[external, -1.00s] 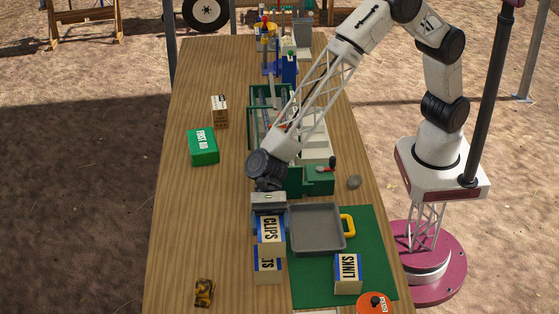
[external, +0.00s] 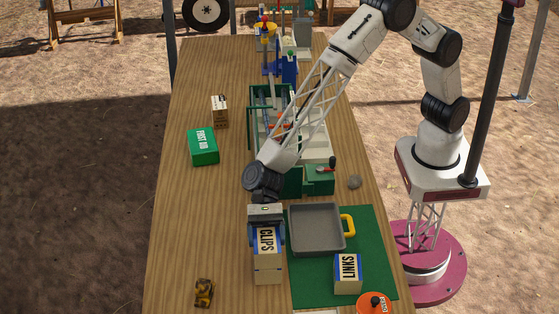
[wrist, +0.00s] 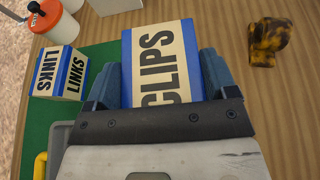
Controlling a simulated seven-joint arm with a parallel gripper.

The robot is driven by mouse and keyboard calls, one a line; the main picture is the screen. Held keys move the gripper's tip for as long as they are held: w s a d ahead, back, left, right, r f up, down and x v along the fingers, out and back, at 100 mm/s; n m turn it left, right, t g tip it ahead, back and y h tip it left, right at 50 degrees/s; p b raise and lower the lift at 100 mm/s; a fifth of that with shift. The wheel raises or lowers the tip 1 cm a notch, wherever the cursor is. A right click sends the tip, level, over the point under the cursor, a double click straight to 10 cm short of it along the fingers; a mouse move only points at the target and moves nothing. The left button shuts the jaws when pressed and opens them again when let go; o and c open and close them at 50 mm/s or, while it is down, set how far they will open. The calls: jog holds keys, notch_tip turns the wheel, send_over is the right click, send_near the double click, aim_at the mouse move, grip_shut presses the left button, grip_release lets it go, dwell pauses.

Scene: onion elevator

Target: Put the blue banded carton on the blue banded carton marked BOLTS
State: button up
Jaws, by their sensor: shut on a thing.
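The blue banded carton marked CLIPS (external: 266,240) is held upright between the fingers of my gripper (external: 266,226). In the wrist view, the CLIPS carton (wrist: 158,62) sits between the blue fingers of my gripper (wrist: 163,85). Below it in the external view is the carton marked BOLTS (external: 268,275), of which only a lower pale face shows now; its lettering is hidden. The CLIPS carton is in line over it, and I cannot tell whether the two touch. Another blue banded carton, marked LINKS (external: 347,273), stands on the green mat; it also shows in the wrist view (wrist: 58,72).
A grey tray (external: 317,250) with a yellow handle lies right of the cartons on the green mat (external: 375,240). An orange-lidded container (external: 374,303) stands at the front right. A tortoiseshell-coloured object (external: 204,292) lies front left. The table's left side is mostly clear.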

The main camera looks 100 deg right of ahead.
jog(key=shift+f, duration=0.15)
jog(key=o, duration=1)
jog(key=shift+f, duration=0.1)
jog(key=shift+r, duration=0.2)
jog(key=shift+v, duration=6)
